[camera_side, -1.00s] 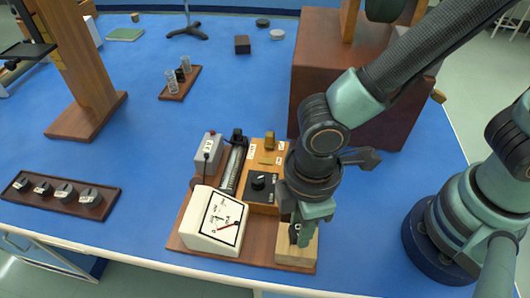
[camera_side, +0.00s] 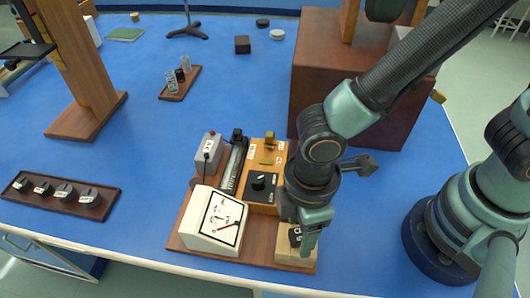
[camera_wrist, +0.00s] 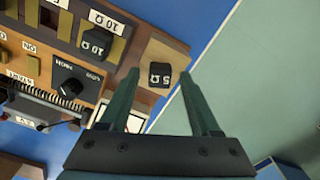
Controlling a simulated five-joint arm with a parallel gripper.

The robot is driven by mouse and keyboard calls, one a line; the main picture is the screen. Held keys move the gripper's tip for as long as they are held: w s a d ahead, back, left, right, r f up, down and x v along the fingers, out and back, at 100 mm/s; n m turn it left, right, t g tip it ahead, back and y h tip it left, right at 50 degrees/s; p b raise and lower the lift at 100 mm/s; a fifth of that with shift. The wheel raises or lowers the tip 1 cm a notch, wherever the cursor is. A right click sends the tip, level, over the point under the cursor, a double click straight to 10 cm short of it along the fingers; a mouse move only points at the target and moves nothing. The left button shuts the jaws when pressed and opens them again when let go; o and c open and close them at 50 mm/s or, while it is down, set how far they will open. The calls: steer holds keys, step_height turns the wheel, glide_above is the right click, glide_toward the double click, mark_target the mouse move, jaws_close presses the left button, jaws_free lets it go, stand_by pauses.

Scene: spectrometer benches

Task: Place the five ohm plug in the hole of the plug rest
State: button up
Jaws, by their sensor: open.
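The five ohm plug (camera_wrist: 160,74) is a black block with a white "5 Ω" label. It sits on the pale wooden plug rest (camera_wrist: 166,50), and the side view shows the plug (camera_side: 295,236) on top of the rest (camera_side: 291,257) at the board's front right corner. The rest's hole is hidden beneath the plug, so how deep it sits cannot be told. My gripper (camera_side: 306,240) is just over the rest. In the wrist view my gripper (camera_wrist: 161,77) is open, its fingers apart on either side of the plug.
A white meter (camera_side: 214,222) is to the left. A large brown box (camera_side: 340,90) stands behind my arm. Blue bench top is clear to the right.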

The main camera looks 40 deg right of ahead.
mark_target(299, 233)
step_height(299, 233, up, 12)
steer(key=w+d+r+m+t, duration=0.2)
steer(key=w+d+m, duration=0.1)
steer(key=d, duration=0.5)
steer(key=w+d+r+m+t, duration=0.1)
steer(key=w+d+m, duration=0.3)
steer(key=d, duration=0.5)
steer(key=w+d+r+m+t, duration=0.2)
steer(key=w+d+r+m, duration=0.1)
steer(key=d+m, duration=0.3)
steer(key=shift+w+d+m+t, duration=0.3)
steer(key=shift+w+d, duration=0.4)
steer(key=shift+d, duration=0.5)
